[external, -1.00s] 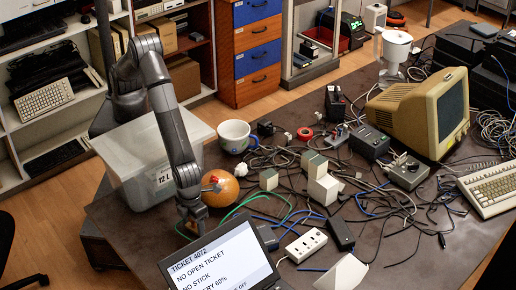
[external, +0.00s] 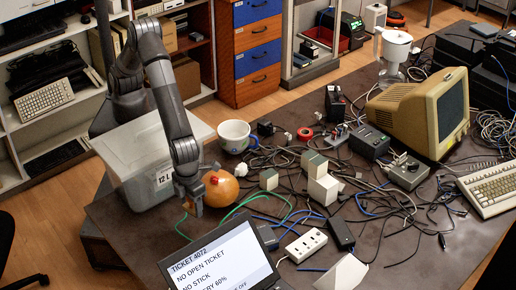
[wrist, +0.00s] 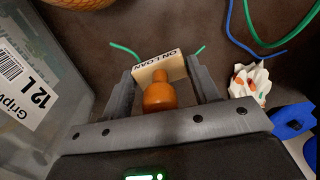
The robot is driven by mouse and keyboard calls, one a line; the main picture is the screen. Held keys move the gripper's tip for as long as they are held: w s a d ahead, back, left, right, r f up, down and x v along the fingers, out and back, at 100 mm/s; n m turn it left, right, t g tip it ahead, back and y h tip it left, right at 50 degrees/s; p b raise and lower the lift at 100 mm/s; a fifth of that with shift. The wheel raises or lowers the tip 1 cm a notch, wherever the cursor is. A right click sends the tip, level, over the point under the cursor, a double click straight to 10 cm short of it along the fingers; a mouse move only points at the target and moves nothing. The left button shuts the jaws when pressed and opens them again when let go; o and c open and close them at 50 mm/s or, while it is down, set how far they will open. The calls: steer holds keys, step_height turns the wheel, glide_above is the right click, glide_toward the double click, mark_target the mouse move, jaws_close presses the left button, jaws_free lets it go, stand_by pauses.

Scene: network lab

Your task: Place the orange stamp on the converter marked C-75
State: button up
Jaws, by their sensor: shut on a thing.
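The orange stamp (wrist: 158,98) has a round orange handle and a pale block lettered "ON LOAN". It shows between the fingers in the wrist view. My gripper (wrist: 162,82) is shut on it; the gripper also shows in the external view (external: 190,203), beside the white bin and left of the orange ball-like object. Several small white boxes with grey-green faces stand mid-table, among them a small one (external: 268,180), one behind it (external: 313,164) and a larger one (external: 323,189). They may be the converters. No C-75 marking is readable.
A white bin marked 12 L (external: 150,160) is close on the left. A round orange object (external: 221,190) is right of my gripper. A screen (external: 222,262) stands in front.

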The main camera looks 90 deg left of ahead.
steer(key=w+d+r+m, duration=0.2)
steer(key=w+d+r, duration=0.25)
steer(key=w, duration=0.45)
glide_toward(265, 238)
steer(key=s+a+f, duration=0.2)
steer(key=a, duration=0.1)
steer(key=shift+s+a+f, duration=0.1)
steer(key=shift+s+a, duration=0.1)
steer(key=shift+f, duration=2.05)
steer(key=shift+f, duration=0.15)
steer(key=o, duration=1)
